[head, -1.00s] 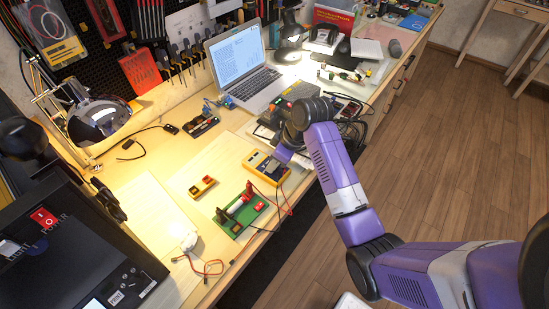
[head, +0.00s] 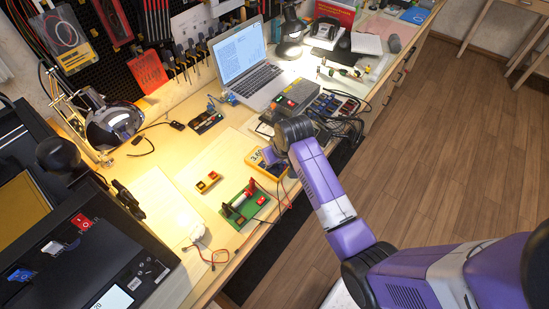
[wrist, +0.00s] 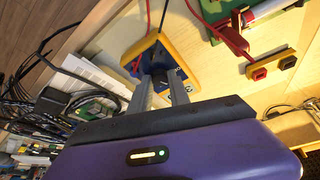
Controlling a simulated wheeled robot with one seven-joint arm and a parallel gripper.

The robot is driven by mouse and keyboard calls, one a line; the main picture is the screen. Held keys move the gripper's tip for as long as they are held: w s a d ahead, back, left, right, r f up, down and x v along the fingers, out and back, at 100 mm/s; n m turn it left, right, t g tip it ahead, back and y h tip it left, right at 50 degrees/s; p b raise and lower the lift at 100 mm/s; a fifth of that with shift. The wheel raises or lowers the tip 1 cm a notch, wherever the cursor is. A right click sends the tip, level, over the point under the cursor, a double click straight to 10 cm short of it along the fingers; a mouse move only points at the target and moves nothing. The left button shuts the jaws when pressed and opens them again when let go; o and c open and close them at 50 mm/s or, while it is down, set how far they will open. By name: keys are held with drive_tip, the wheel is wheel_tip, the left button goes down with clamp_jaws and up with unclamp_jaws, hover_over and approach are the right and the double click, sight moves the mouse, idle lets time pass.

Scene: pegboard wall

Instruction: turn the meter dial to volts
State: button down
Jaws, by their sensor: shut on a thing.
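The yellow meter (head: 262,169) lies on the workbench near its front edge, and its display now shows digits that look like 3.5. My gripper (head: 271,156) is over the meter's right part and hides the dial in the head view. In the wrist view the meter's yellow case (wrist: 139,48) lies beyond my fingers. My gripper (wrist: 157,82) is shut there on the dark dial knob (wrist: 155,69). The dial's pointer and markings are too hidden to read.
A green board (head: 243,203) with red leads lies just in front of the meter. A small yellow block with buttons (head: 208,182) lies to the left. A grey box (head: 298,95), cables and a laptop (head: 247,75) stand behind.

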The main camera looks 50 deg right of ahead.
sight(278, 173)
idle(0.4)
drive_tip(key=c, duration=1.2)
unclamp_jaws()
drive_tip(key=shift+r, duration=0.1)
drive_tip(key=v, duration=0.7)
drive_tip(key=shift+r, duration=0.25)
drive_tip(key=shift+s, duration=0.1)
